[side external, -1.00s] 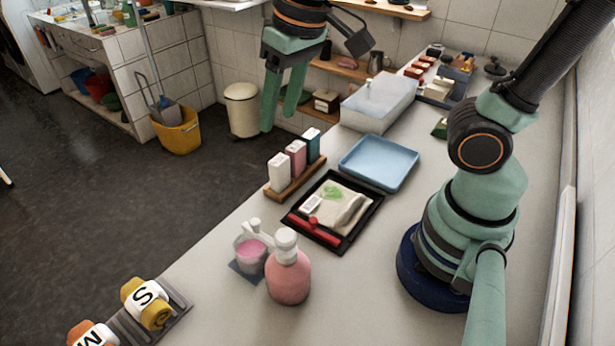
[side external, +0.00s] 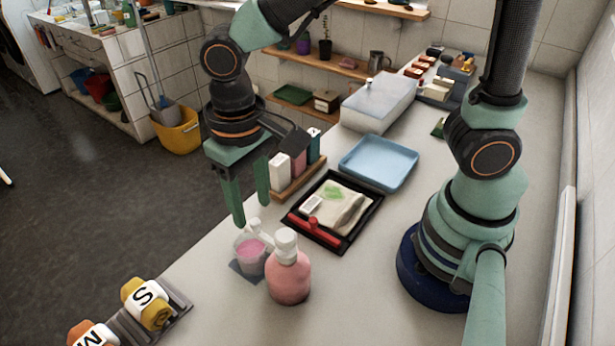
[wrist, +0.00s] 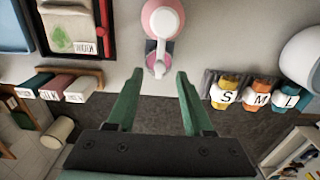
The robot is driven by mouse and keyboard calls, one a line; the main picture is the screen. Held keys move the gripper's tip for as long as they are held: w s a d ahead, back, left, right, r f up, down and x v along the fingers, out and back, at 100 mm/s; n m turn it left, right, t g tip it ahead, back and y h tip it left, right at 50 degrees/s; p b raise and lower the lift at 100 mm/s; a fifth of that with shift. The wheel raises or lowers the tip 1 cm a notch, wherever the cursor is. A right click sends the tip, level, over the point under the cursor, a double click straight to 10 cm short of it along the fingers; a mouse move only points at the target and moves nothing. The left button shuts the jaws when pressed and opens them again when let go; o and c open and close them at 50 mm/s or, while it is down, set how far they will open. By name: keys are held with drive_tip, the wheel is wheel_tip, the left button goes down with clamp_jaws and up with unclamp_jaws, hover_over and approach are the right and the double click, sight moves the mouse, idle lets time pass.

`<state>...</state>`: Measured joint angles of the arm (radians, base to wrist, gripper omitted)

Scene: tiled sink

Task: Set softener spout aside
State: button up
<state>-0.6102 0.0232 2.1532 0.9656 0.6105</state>
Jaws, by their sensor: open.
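A pink softener bottle (side external: 289,276) with a white cap stands upright on the counter. It shows at the top of the wrist view (wrist: 162,14). A clear cup with pink liquid (side external: 251,262) stands beside it on a dark square. My gripper (side external: 251,207) is open and empty, fingers downward, just above and behind the cup.
A black tray (side external: 367,217) holds a cloth packet and a red-handled tool. A wooden rack of bottles (side external: 300,182) stands close behind my gripper. A blue tray (side external: 378,163) is farther back. Rolls marked S and M (side external: 147,303) lie at front left.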

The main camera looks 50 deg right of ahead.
sight(255, 221)
drive_tip(key=shift+f, duration=1.6)
clamp_jaws()
